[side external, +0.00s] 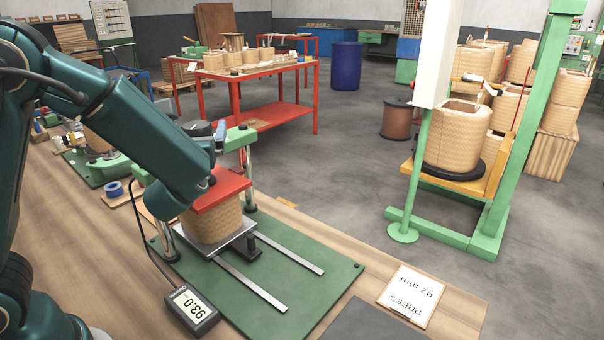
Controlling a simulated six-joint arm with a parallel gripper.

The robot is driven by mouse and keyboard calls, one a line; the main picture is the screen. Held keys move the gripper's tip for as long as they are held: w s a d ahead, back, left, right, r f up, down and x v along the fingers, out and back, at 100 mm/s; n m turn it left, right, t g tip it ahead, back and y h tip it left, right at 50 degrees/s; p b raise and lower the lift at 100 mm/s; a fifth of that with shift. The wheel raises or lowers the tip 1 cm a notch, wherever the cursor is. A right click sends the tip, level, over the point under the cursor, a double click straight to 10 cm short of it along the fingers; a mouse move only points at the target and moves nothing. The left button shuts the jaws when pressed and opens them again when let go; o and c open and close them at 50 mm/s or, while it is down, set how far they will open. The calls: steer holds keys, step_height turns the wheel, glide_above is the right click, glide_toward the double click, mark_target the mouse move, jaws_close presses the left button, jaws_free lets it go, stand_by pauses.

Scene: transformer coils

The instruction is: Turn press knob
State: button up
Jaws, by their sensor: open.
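The press stands on a green base plate (318,297) with two metal rails. A woven tan coil (212,221) sits on its metal plate, under a red pressing plate (226,188). A green crossbar (240,137) on metal posts spans above the red plate. My teal arm comes in from the left and covers the middle of the crossbar. The press knob cannot be made out behind it. Small dark and grey-blue parts show just past the arm, but my gripper's jaws are hidden, so their contact with the knob cannot be seen.
A gauge (191,309) reads 93.0. A card (411,295) reads "PRESS 92 mm". A blue tape roll (114,189) and another green fixture (105,172) are at left. A green stand holds a coil (458,138) at right. A red table (262,69) stands behind.

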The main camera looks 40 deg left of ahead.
steer(key=c, duration=1.4)
steer(key=shift+a+r+m+t+h, duration=0.1)
steer(key=shift+a+m+t+h, duration=0.05)
steer(key=shift+m+t+h, duration=1.35)
steer(key=shift+h, duration=0.3)
steer(key=o, duration=1.4)
